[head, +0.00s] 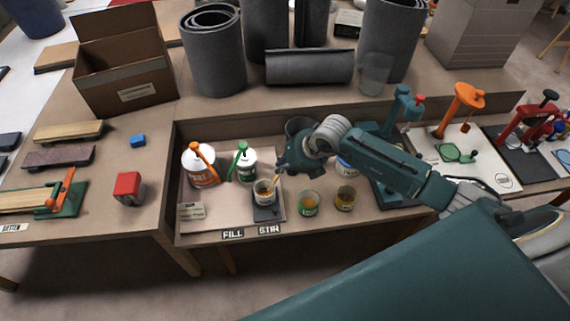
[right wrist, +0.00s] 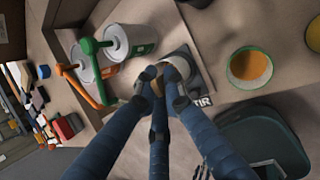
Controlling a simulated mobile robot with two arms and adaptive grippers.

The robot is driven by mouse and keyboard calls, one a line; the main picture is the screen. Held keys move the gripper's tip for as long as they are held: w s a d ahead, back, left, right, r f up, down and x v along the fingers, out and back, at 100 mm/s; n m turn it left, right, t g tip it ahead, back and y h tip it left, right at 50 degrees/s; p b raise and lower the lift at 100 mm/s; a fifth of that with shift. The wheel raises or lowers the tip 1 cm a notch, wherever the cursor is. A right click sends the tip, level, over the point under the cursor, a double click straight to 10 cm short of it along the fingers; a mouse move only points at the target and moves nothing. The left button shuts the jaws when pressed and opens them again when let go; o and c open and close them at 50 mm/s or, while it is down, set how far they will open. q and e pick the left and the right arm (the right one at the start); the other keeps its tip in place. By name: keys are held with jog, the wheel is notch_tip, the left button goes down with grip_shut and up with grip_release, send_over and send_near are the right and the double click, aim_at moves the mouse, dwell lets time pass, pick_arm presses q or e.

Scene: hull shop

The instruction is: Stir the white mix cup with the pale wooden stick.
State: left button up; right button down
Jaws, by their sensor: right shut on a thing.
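The white mix cup (head: 263,194) stands upright on a dark pad marked STIR (head: 268,213) inside the recessed tray of the bench. The pale wooden stick (head: 274,181) leans in the cup, its upper end at my right gripper (head: 281,168). The right gripper is shut on the stick, above and to the right of the cup. In the right wrist view the fingers (right wrist: 160,85) close together in front of the cup (right wrist: 179,66) and hide part of it and most of the stick. My left gripper is not in view.
An orange-and-white pump bottle (head: 200,168) and a green-and-white pump can (head: 245,165) stand left of and behind the cup. A green-rimmed cup (head: 308,203) and an amber cup (head: 345,198) stand to the right. The tray's front rim (head: 330,226) is low and clear.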

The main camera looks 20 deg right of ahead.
aim_at(277, 175)
jog(key=shift+w+a+f+b, duration=0.1)
jog(key=shift+a+f+b, duration=0.2)
jog(key=shift+f+b, duration=0.3)
jog(key=shift+w+a+f+b, duration=0.1)
jog(key=shift+a+f+b, duration=0.2)
jog(key=shift+f, duration=0.45)
jog(key=shift+w+a+f+b, duration=0.1)
jog(key=shift+a+f+b, duration=0.15)
jog(key=shift+f+b, duration=0.35)
jog(key=shift+s+d, duration=0.1)
